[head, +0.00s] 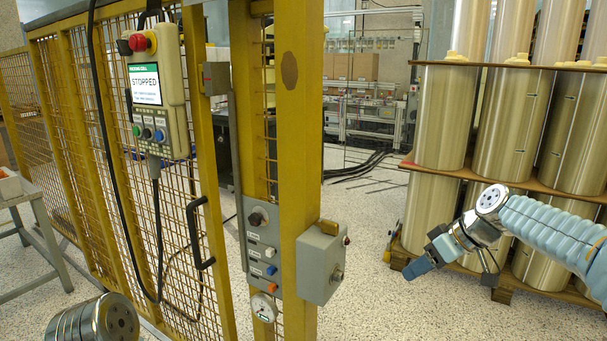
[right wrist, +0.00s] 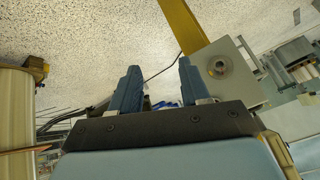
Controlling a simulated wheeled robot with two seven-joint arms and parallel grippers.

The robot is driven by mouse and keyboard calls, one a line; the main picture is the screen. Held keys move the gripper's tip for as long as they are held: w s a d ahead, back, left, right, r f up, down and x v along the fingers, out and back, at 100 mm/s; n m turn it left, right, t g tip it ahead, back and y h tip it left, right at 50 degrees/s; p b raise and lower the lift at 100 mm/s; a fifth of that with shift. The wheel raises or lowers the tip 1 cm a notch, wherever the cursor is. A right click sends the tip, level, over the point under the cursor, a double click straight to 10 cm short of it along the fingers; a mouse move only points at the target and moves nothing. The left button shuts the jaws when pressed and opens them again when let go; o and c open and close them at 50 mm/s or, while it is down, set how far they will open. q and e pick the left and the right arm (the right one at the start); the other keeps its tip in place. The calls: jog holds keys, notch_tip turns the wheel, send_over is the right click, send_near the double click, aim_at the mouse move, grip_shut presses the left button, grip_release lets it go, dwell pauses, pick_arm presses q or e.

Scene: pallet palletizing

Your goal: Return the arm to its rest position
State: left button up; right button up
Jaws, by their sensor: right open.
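My right gripper (head: 419,268) is in front of the stacked rolls, to the right of the yellow fence post and apart from it. In the right wrist view its two blue fingers (right wrist: 156,88) stand apart with nothing between them. The right arm comes in from the right edge of the head view. At the lower left of the head view a rounded metal link of mine shows, but the left gripper's fingers are not seen.
A yellow mesh fence (head: 90,150) with a pendant (head: 156,100) reading STOPPED stands at left. A grey switch box (head: 321,265) juts from the yellow post (head: 299,130). Large rolls (head: 510,120) stand on a pallet at right. Speckled floor (head: 365,240) between is clear.

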jog(key=s+a+f+m+g+h, duration=0.1)
jog(key=s+a+f+m, duration=0.15)
jog(key=f, duration=1.15)
jog(key=s+a+f+m+g+h, duration=0.15)
jog(key=a+f, duration=0.25)
jog(key=f, duration=1)
jog(key=s+a+f+m, duration=0.2)
jog(key=s+a+f, duration=0.1)
jog(key=s+f, duration=0.5)
jog(key=s+a+f+m, duration=0.2)
jog(key=s+f, duration=0.6)
jog(key=s, duration=0.5)
jog(key=shift+s+a+f+m, duration=0.2)
jog(key=shift+a+m, duration=0.2)
jog(key=shift+a, duration=0.45)
jog(key=shift+g+y, duration=0.25)
